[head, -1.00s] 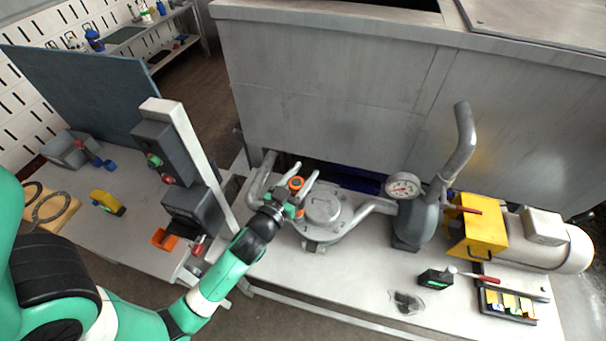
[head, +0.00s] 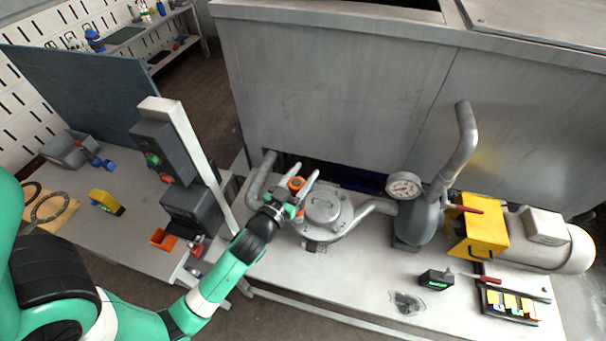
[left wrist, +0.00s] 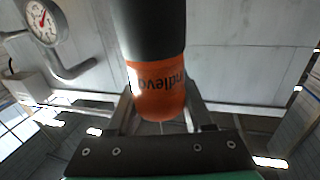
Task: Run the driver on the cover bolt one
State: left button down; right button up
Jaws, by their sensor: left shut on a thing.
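My left gripper (head: 304,186) is shut on an orange and black driver (head: 297,184) at the left side of the round grey metal cover (head: 324,208). In the left wrist view the driver's orange band (left wrist: 158,95) with dark lettering sits between the two fingers, with its black part above. The driver's tip is hidden, and I cannot tell whether it touches a bolt. The individual cover bolts are too small to tell apart. My right gripper is not in view.
Grey pipes (head: 376,207) curve from the cover housing towards a dial gauge (head: 404,186). A yellow guard (head: 476,232) and motor stand at the right. A black box (head: 436,279) and a small parts tray (head: 508,304) lie in front. A grey post (head: 190,160) stands left of the cover.

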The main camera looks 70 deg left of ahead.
pick_arm(q)
jog(key=shift+f+b, duration=1.1)
jog(key=shift+b, duration=0.15)
dwell(1.8)
jog(key=shift+r, duration=0.15)
jog(key=shift+r+p, duration=1.65)
jog(key=shift+r, duration=0.25)
notch_tip(320, 180, up, 3)
jog(key=p, duration=0.2)
jog(key=shift+p, duration=0.35)
